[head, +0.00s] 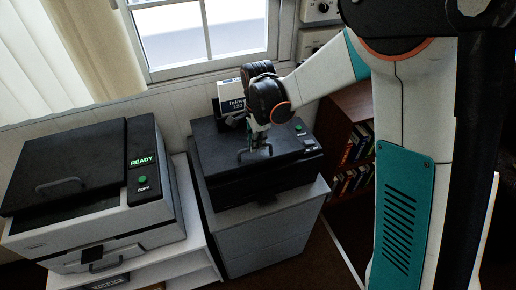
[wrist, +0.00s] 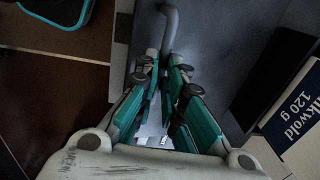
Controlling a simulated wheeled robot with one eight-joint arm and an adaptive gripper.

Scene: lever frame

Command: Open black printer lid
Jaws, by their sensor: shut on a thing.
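The black printer (head: 220,150) stands on a pale cabinet in the middle of the head view, and its flat black lid (head: 212,138) looks down. A bar handle (wrist: 171,25) on the lid shows at the top of the wrist view. My gripper (head: 257,149) reaches down to the lid's front middle. In the wrist view, my gripper's green-sided fingers (wrist: 164,65) are on both sides of the handle and closed on it. The fingers hide part of the handle.
A larger white printer (head: 105,225) with a black lid and a READY display stands to the left. An Inkwold paper box (head: 230,92) is behind the black printer, below the window (head: 205,35). A brown bookshelf (head: 347,118) stands to the right.

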